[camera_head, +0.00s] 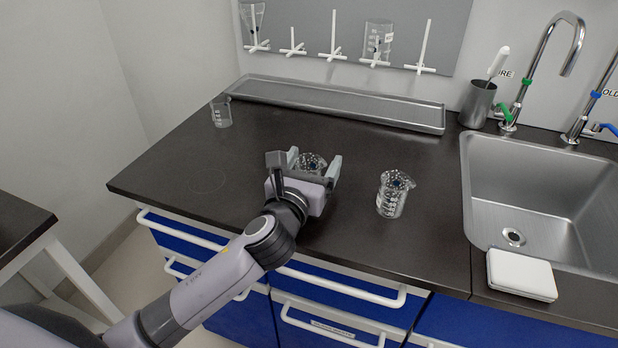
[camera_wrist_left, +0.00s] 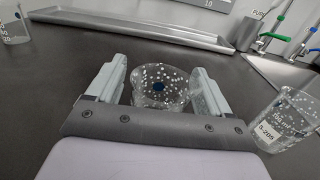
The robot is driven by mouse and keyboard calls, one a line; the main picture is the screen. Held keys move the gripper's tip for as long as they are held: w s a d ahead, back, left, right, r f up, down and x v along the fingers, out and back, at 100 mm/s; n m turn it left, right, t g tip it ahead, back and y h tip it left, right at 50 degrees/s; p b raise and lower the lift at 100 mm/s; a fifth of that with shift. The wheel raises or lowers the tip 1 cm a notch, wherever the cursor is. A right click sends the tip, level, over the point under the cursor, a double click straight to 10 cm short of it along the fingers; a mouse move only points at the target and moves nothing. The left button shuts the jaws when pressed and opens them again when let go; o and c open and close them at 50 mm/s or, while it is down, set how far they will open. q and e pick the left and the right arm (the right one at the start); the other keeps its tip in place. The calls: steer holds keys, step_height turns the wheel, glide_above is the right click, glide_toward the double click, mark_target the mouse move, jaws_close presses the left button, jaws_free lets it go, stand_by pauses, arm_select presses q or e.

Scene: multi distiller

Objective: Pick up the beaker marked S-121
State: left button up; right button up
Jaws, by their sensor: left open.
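My left gripper (camera_head: 316,165) is open above the dark countertop. A glass beaker with white specks and a dark blue spot (camera_head: 311,163) stands at its fingers. In the left wrist view this beaker (camera_wrist_left: 160,86) sits between the two open fingers of the gripper (camera_wrist_left: 158,90); whether they touch it I cannot tell, and no label on it is readable. My right gripper is not in view.
A long metal tray (camera_head: 340,103) runs along the back of the counter. A peg rack (camera_head: 350,30) holding glassware hangs above it. A steel sink (camera_head: 540,190), a grey cup (camera_head: 478,103) and a white sponge-like block (camera_head: 521,275) are at the right.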

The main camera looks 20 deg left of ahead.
arm_select(q)
steer(key=c, duration=1)
steer(key=shift+r, duration=0.1)
